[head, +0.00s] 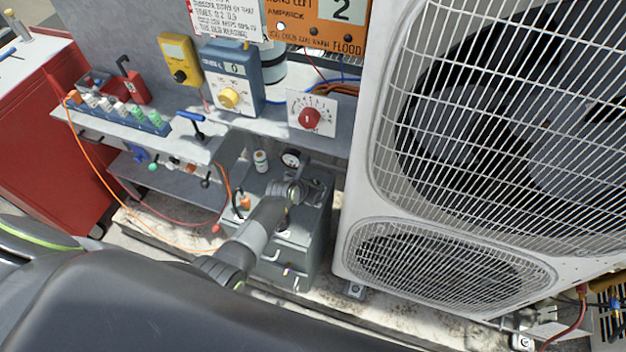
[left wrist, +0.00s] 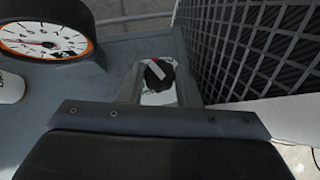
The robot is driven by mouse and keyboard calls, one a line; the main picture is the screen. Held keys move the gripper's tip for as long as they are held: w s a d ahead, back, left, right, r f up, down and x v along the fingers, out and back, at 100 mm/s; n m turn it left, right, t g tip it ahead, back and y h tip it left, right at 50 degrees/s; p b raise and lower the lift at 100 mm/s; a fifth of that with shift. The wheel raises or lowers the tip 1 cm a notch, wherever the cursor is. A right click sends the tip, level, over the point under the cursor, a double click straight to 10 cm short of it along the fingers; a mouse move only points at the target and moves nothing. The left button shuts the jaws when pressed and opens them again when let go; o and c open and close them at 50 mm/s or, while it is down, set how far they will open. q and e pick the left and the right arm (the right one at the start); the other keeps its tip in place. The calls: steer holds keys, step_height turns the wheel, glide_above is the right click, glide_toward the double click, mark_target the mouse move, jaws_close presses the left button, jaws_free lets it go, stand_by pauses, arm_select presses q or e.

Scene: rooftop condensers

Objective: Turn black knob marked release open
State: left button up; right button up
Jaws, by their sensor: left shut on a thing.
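The black knob (left wrist: 158,76) has a pale pointer stripe and sits on a white plate with some red, on top of a grey box. In the left wrist view it lies between the two fingers of my left gripper (left wrist: 160,84), which is shut on it. The stripe is tilted in that view. In the head view my left gripper (head: 299,190) is at the top of the grey box (head: 305,228), and I cannot make out the knob there. Any lettering beside the knob is too small to read. My right gripper is not in view.
A round gauge (left wrist: 45,40) with an orange rim stands left of my fingers. The mesh-covered condenser (head: 350,215) rises close on the right. A shelf (head: 270,124) with a red knob panel (head: 326,101) and meters is behind. An orange cable (head: 92,165) hangs at left.

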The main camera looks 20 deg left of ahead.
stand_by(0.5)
arm_select(q)
steer(key=o, duration=1)
steer(key=shift+s+r, duration=0.1)
steer(key=shift+s+r+p, duration=0.15)
steer(key=shift+r+p, duration=0.05)
steer(key=shift+p, duration=0.2)
steer(key=p+v, duration=0.3)
steer(key=v, duration=0.3)
steer(key=shift+p+v, duration=1.35)
steer(key=shift+v, duration=3.95)
steer(key=shift+s+f, duration=0.1)
steer(key=shift+s, duration=0.05)
